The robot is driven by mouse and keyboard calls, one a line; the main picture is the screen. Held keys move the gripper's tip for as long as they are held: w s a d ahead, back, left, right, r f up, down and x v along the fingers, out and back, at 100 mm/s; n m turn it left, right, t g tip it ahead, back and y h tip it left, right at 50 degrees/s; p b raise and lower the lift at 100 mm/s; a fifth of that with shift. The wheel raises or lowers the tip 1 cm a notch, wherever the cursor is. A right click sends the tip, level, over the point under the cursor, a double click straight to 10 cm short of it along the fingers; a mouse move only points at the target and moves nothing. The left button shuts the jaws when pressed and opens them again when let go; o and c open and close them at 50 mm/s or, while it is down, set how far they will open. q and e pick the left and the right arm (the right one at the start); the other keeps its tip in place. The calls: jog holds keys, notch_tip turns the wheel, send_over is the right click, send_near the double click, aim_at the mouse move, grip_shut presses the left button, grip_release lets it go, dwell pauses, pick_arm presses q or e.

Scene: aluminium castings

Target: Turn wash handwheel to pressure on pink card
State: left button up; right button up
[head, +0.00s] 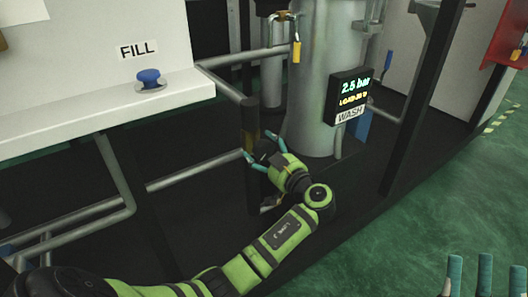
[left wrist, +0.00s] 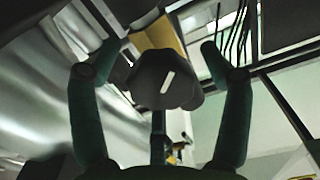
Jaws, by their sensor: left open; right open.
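The wash handwheel is a dark lobed knob (left wrist: 165,82) with a white pointer line, in the middle of the left wrist view. My left gripper (left wrist: 164,60) is open, its teal fingers on either side of the knob with visible gaps. In the head view my left gripper (head: 260,147) is at the pipework left of the grey tank, largely hiding the knob. The wash display (head: 350,88) reads 2.5 bar above a smaller, hard-to-read yellow line. My right gripper (head: 485,276) is open and empty at the bottom right corner. I see no pink card.
The grey tank (head: 319,75) stands just behind my left gripper. Grey pipes (head: 195,175) run left of it, and a dark post (head: 425,75) stands to its right. A blue FILL button (head: 149,78) sits on a white ledge. Green floor (head: 430,210) is clear at right.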

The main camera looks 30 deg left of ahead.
pick_arm(q)
jog(key=c, duration=1.2)
jog(key=shift+o, duration=0.2)
jog(key=shift+s+m+p, duration=0.1)
jog(key=shift+m+p, duration=0.4)
jog(key=shift+m, duration=0.6)
jog(key=shift+f, duration=0.15)
jog(key=o, duration=1.2)
jog(key=shift+c, duration=0.2)
pick_arm(e)
jog(key=w+f+g+h, duration=0.1)
jog(key=w+f, duration=0.1)
jog(key=w+f+m+g+h, duration=0.1)
jog(key=w+f+h, duration=0.1)
jog(key=shift+d+f, duration=0.2)
